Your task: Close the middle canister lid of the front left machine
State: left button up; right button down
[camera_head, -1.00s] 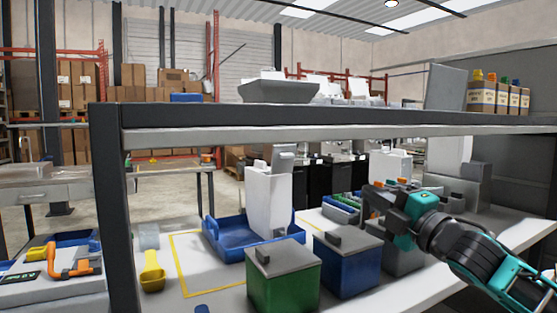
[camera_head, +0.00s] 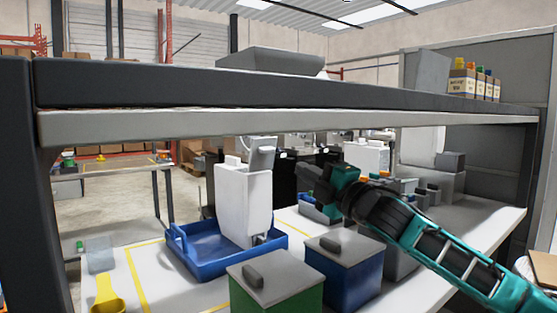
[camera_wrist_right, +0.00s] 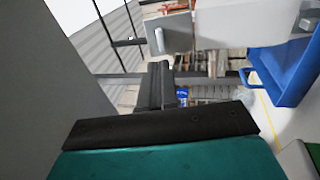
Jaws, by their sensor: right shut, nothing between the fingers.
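The front left machine (camera_head: 240,202) is a white dispenser standing in a blue tray (camera_head: 205,262) under the shelf. A grey lid (camera_head: 262,157) stands raised at its top; which canister it belongs to I cannot tell. In the right wrist view the white machine body (camera_wrist_right: 245,22) is at the top, with the grey lid (camera_wrist_right: 168,36) beside it. My right gripper (camera_head: 308,176) is shut and empty, to the right of the machine and apart from the lid. Its dark fingers (camera_wrist_right: 160,85) show in the wrist view. My left gripper is not in view.
A shelf beam (camera_head: 290,122) crosses above the work area. A green bin (camera_head: 285,296) and a blue bin (camera_head: 345,278), both with grey lids, stand in front. A yellow scoop (camera_head: 107,295) lies at left. Another white machine (camera_head: 367,158) stands behind my right gripper.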

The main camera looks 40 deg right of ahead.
aim_at(270, 151)
jog(key=p+x, duration=0.1)
jog(key=x, duration=0.7)
jog(key=shift+w+r+p, duration=0.15)
jog(key=shift+w+p, duration=0.1)
jog(key=shift+p, duration=0.05)
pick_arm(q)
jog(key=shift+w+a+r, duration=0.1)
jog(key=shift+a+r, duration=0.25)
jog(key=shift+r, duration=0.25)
pick_arm(e)
jog(key=shift+w, duration=0.55)
